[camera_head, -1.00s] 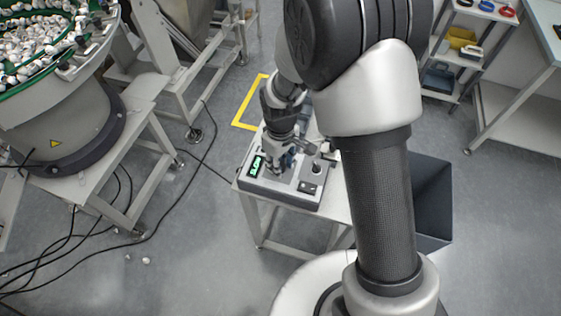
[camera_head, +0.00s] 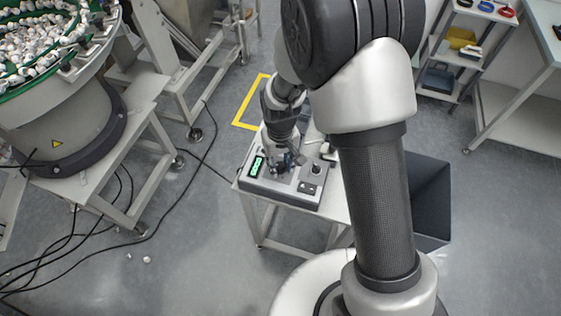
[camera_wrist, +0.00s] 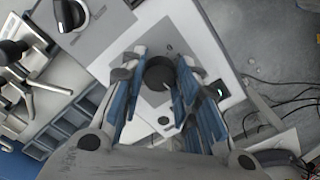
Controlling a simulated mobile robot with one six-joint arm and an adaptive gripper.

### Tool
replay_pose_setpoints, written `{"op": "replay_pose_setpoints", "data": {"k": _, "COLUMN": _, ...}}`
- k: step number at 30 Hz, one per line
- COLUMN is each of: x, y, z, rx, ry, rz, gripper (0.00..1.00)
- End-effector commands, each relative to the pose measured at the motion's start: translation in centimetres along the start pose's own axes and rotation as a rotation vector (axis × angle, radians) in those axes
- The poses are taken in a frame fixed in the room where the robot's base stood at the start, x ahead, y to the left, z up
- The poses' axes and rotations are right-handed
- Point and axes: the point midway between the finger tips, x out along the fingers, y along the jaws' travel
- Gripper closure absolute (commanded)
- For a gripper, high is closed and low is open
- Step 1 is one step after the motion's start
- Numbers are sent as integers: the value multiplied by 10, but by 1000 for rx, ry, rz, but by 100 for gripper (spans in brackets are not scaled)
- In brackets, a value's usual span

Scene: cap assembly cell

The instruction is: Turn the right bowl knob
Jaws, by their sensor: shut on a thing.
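A grey control box (camera_head: 292,198) stands on a small table and carries a lit green display (camera_head: 257,166). My gripper (camera_head: 279,164) is over the box, just right of the display. In the wrist view the blue-padded fingers of my gripper (camera_wrist: 160,80) stand on both sides of a round black knob (camera_wrist: 159,72) and are shut on it. A second black knob with a white mark (camera_wrist: 70,14) is at the top left of the wrist view, free of the fingers. In the head view that knob (camera_head: 317,169) is right of my gripper.
A bowl feeder full of small white parts (camera_head: 45,40) stands at the left on its own bench. Black cables (camera_head: 125,225) lie on the floor. A dark bin (camera_head: 430,200) is right of the small table. A shelf (camera_head: 465,45) stands at the back right.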

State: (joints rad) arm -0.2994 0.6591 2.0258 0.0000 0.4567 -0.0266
Motion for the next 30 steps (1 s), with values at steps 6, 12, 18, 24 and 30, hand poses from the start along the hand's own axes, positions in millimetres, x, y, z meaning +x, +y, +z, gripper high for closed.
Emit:
{"op": "replay_pose_setpoints", "data": {"k": 6, "x": 0, "y": 0, "z": 0, "rx": 68, "ry": 0, "rz": 0, "gripper": 95}}
{"op": "replay_pose_setpoints", "data": {"k": 12, "x": 0, "y": 0, "z": 0, "rx": 87, "ry": 0, "rz": 0, "gripper": 95}}
{"op": "replay_pose_setpoints", "data": {"k": 18, "x": 0, "y": 0, "z": 0, "rx": 87, "ry": 0, "rz": 0, "gripper": 95}}
{"op": "replay_pose_setpoints", "data": {"k": 24, "x": 0, "y": 0, "z": 0, "rx": 86, "ry": 0, "rz": 0, "gripper": 64}}
{"op": "replay_pose_setpoints", "data": {"k": 30, "x": 0, "y": 0, "z": 0, "rx": 86, "ry": 0, "rz": 0, "gripper": 50}}
